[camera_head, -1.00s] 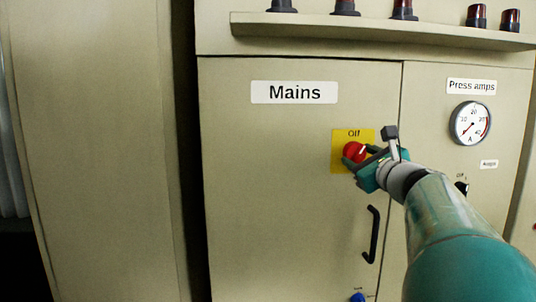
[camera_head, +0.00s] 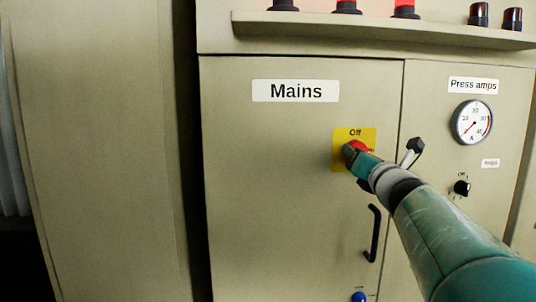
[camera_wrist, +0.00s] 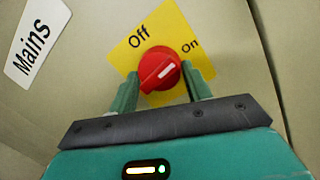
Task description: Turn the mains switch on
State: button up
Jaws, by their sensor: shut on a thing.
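The mains switch is a red rotary knob (camera_head: 357,147) on a yellow plate (camera_head: 340,152), on the cabinet door under the "Mains" label (camera_head: 296,91). In the wrist view the knob (camera_wrist: 154,65) sits between my two green fingers, and its white mark points toward the "On" lettering (camera_wrist: 190,46). The "Off" lettering (camera_wrist: 139,37) is at the top of the plate. My gripper (camera_head: 361,158) is shut on the knob; in the wrist view its fingers (camera_wrist: 160,80) lie on either side of it. In the head view my gripper hides part of the knob.
Three lamps (camera_head: 346,6) on the ledge above glow red; two others (camera_head: 478,14) are dark. A black door handle (camera_head: 373,234) is below the switch. To the right are the press amps gauge (camera_head: 472,122) and a small black knob (camera_head: 461,188). A blue knob (camera_head: 358,297) is low down.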

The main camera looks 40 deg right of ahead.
jog(key=shift+r+m+h, duration=0.15)
jog(key=shift+m+h, duration=0.15)
jog(key=shift+m, duration=0.7)
jog(key=o, duration=1.3)
jog(key=shift+d, duration=0.15)
jog(key=shift+o, duration=0.2)
jog(key=v, duration=1.4)
